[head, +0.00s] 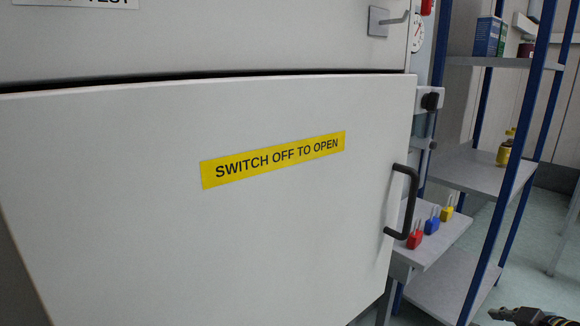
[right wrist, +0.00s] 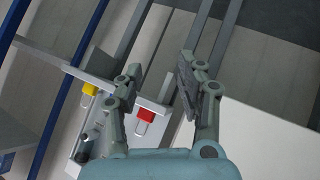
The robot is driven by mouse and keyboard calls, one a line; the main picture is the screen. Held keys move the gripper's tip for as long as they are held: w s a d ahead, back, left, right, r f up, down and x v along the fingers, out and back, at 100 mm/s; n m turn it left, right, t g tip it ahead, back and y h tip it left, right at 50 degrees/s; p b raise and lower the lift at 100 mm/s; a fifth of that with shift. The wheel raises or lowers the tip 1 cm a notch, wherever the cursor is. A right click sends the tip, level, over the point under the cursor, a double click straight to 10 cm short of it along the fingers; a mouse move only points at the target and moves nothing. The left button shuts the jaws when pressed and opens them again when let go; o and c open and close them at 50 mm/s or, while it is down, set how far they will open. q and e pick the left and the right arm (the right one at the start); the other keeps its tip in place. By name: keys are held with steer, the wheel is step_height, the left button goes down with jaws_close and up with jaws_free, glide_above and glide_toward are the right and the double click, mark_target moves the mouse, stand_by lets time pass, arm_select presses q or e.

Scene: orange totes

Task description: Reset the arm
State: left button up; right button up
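My right gripper (right wrist: 160,66) shows in the right wrist view with its two fingers spread apart and nothing held between them. A red padlock (right wrist: 146,115) appears beyond the fingers, beside the left finger, with no visible contact. A dark piece of my right arm or gripper (head: 530,316) shows at the bottom right corner of the head view, clear of the cabinet and shelf. My left gripper is in neither view.
A white cabinet door (head: 120,200) with a yellow label (head: 272,160) and black handle (head: 402,202) fills the head view. Red, blue (head: 432,224) and yellow (head: 447,212) padlocks stand on a small ledge (head: 440,238). Blue-posted shelving (head: 480,168) stands at right.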

steer(key=s+a+f+m+g+h, duration=0.1)
steer(key=s+f+m+g, duration=0.1)
steer(key=s+f, duration=0.85)
steer(key=s+a+f+m+g, duration=0.2)
steer(key=s+f+g, duration=0.1)
steer(key=s+f, duration=0.75)
steer(key=s+a+f+m+g, duration=0.1)
steer(key=s+f, duration=0.3)
steer(key=s, duration=0.4)
steer(key=s+a+f+m+g, duration=0.1)
steer(key=s+f, duration=0.3)
steer(key=s, duration=0.5)
steer(key=s+a+f+m+g+h, duration=0.1)
steer(key=s+a+f+g, duration=0.1)
steer(key=s, duration=0.7)
steer(key=shift+a+f, duration=0.6)
steer(key=shift+f, duration=0.3)
